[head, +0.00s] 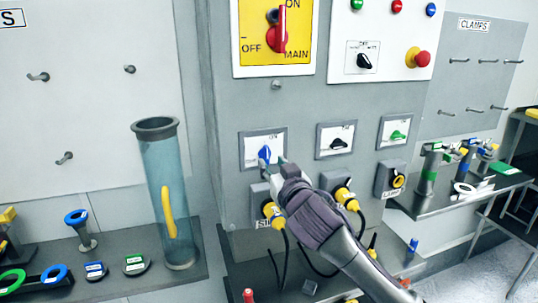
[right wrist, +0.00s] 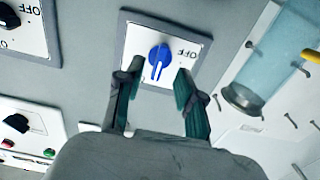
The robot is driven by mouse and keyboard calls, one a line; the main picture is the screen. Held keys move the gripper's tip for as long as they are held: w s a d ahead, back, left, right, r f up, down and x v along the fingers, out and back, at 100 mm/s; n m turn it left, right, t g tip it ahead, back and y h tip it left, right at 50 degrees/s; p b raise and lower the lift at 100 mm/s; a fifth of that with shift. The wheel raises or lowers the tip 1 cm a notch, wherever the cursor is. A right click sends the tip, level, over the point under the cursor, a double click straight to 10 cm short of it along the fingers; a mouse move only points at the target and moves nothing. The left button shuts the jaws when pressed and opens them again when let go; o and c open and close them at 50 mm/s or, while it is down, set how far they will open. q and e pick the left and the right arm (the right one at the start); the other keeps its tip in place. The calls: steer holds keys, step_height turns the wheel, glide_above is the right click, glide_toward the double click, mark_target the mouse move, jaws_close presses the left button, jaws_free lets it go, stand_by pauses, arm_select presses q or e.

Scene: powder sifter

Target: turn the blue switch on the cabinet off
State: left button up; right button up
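The blue switch (head: 264,153) is a small knob on a white plate in a grey frame on the cabinet (head: 345,100). In the right wrist view the blue switch (right wrist: 158,60) has a white mark toward the lower side of the picture, and an upside-down OFF label stands to its right. My right gripper (head: 273,164) is at the lower part of the switch plate. In the right wrist view its two fingers (right wrist: 159,75) are apart, one on each side of the knob, with nothing held. Whether they touch it I cannot tell. My left gripper is not in view.
Black (head: 338,144) and green (head: 397,135) switches sit to the right. Sockets with yellow plugs (head: 346,194) and black cables lie below. A red main switch (head: 278,38) is above. A clear tube (head: 165,200) stands left on a shelf.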

mark_target(267, 158)
steer(key=shift+p+x, duration=0.3)
steer(key=shift+x, duration=1.45)
steer(key=shift+c, duration=0.3)
jaws_close()
